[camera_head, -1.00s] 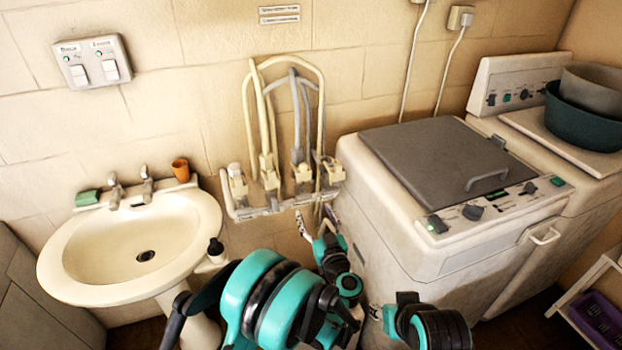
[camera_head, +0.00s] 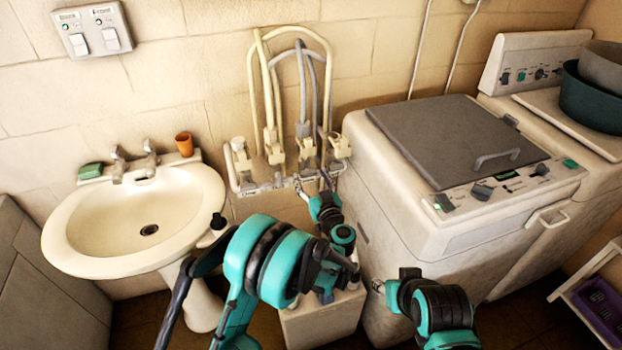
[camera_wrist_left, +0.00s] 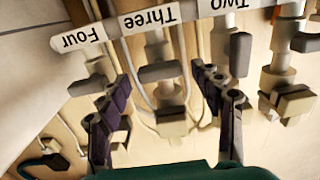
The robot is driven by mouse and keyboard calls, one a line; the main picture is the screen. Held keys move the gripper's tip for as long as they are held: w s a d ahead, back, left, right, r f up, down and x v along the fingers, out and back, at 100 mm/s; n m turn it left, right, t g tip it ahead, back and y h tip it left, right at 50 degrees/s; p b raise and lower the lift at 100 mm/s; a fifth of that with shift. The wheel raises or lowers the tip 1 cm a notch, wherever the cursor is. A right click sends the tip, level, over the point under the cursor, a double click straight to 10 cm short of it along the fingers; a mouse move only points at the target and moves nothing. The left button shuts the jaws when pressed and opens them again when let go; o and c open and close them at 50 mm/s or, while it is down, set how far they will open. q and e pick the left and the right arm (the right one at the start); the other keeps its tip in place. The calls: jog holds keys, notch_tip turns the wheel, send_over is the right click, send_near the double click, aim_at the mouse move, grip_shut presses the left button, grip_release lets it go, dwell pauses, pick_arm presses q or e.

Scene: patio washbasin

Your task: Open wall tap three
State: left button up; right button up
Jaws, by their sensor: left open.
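A row of wall taps with hoses (camera_head: 262,180) is on the wall between the basin and the washer. In the left wrist view, an upside-down label strip (camera_wrist_left: 105,32) reads Four, Three, Two. Tap three, with its grey handle (camera_wrist_left: 162,72) and cream hose connector (camera_wrist_left: 171,122), sits under the "Three" label. My left gripper (camera_head: 315,183) is at the right part of the tap row. In its wrist view the gripper (camera_wrist_left: 165,105) is open, with one finger on each side of tap three; I cannot tell whether they touch it.
A white basin (camera_head: 75,250) with two small taps and an orange cup (camera_head: 184,144) stands at left. A washer with a grey lid (camera_head: 450,135) stands close at right. A pale box (camera_head: 322,318) stands on the floor below the taps. Hoses arch above the taps.

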pick_arm(q)
jog(key=c, duration=1.2)
jog(key=shift+o, duration=0.2)
jog(key=shift+n, duration=0.4)
jog(key=n+b, duration=0.1)
jog(key=n, duration=0.2)
jog(key=shift+a+f+n, duration=0.1)
jog(key=shift+n, duration=0.3)
jog(key=n+b, duration=0.1)
jog(key=n, duration=0.3)
jog(key=shift+n, duration=0.3)
jog(key=n+b, duration=0.1)
jog(key=n, duration=0.3)
jog(key=shift+a, duration=0.1)
jog(key=n, duration=0.4)
jog(key=shift+s+f+n, duration=0.1)
jog(key=shift+n, duration=0.2)
